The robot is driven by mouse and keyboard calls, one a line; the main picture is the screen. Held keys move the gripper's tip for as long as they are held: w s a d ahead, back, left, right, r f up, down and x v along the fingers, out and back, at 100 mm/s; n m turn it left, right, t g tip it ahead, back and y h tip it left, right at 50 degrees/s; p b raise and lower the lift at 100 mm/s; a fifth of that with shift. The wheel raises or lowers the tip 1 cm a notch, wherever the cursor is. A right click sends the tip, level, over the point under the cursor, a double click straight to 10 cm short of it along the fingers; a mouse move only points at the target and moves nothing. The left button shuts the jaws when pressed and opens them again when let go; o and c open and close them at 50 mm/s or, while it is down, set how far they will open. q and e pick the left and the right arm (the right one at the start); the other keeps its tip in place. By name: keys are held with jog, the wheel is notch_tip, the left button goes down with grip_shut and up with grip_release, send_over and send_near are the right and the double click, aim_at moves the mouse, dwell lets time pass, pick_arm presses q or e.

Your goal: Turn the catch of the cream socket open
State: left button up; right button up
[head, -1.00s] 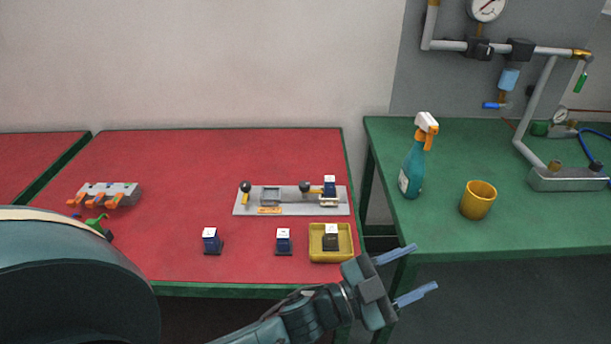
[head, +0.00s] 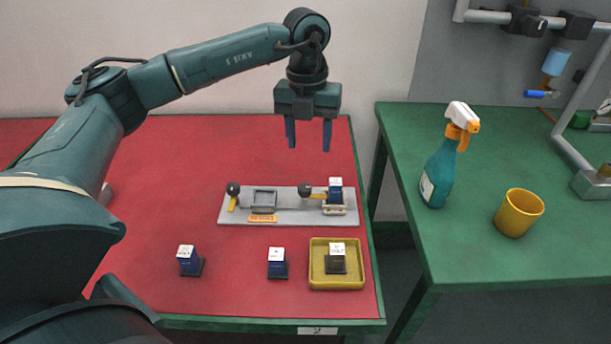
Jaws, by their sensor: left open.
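The cream socket (head: 334,210) is at the right end of a grey plate (head: 290,216) on the red table. A dark blue block with a white top (head: 335,190) stands in it. Its catch (head: 305,191) has a black knob and a yellow arm pointing right, toward the block. My left gripper (head: 308,142) is open and empty, fingers pointing down. In the picture it is above and behind the catch, apart from it. My right gripper is not in view.
A grey empty socket (head: 263,201) has its own black-knobbed catch (head: 233,191). Two blue blocks, left (head: 188,260) and middle (head: 277,262), stand in front, beside a yellow tray (head: 315,284) holding a dark block (head: 337,259). A spray bottle (head: 438,176) and yellow cup (head: 519,213) stand on the green table.

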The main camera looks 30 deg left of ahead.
aim_at(305, 187)
pick_arm(q)
jog(key=f, duration=0.7)
jog(key=a+f, duration=0.1)
jog(key=f, duration=0.3)
jog(key=shift+w+f+p, duration=0.1)
jog(key=shift+f+p, duration=0.2)
jog(key=shift+f, duration=0.45)
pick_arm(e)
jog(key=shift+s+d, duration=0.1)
pick_arm(q)
jog(key=c, duration=1)
jog(key=shift+o, duration=0.2)
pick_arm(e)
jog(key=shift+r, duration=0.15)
